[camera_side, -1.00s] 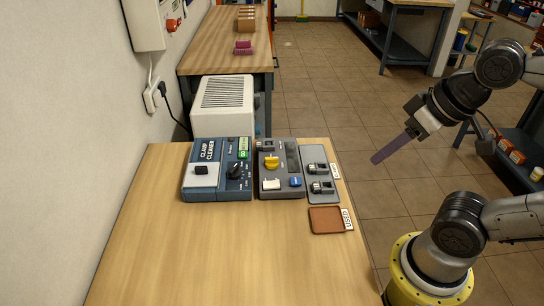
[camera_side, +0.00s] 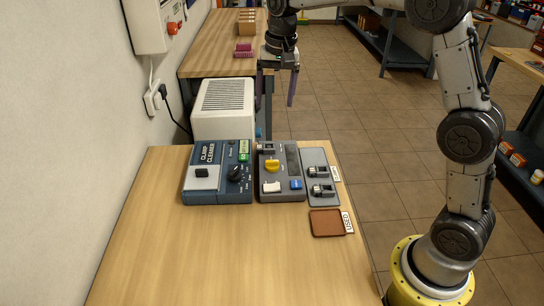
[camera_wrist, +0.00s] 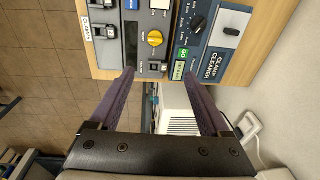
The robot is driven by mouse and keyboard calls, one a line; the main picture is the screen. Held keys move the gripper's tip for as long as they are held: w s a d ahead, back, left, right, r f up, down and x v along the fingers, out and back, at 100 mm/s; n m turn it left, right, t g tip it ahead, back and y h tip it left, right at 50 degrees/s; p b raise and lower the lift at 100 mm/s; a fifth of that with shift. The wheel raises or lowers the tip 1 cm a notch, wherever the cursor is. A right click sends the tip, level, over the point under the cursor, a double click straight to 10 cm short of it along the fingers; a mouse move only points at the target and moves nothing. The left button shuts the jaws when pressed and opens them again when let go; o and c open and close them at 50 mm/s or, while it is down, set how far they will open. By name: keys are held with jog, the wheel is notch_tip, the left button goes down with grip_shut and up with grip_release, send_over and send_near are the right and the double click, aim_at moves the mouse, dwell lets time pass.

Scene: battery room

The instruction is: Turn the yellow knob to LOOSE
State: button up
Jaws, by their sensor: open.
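The yellow knob (camera_side: 272,165) sits on the dark grey control box (camera_side: 290,188) in the middle of the row on the wooden table. In the wrist view the yellow knob (camera_wrist: 155,38) shows ahead of the fingers, between their lines. Its setting and any LOOSE label are too small to read. My gripper (camera_side: 275,103) is open and empty, its two purple fingers pointing down, above and behind the control box in the side view. In the wrist view my gripper (camera_wrist: 165,80) has its fingers well apart, touching nothing.
The blue Clamp Cleaner box (camera_side: 217,185) with a black knob stands left of the control box. A grey tray (camera_side: 318,157) with clamps stands right, with a brown USED tray (camera_side: 326,224) in front. A white vented unit (camera_side: 222,112) stands behind. The table's front is clear.

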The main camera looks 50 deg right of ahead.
jog(key=g, duration=0.1)
send_near(272, 161)
notch_tip(272, 161, down, 8)
jog(key=shift+w+f, duration=0.15)
jog(key=shift+f, duration=0.05)
dwell(0.4)
grip_shut()
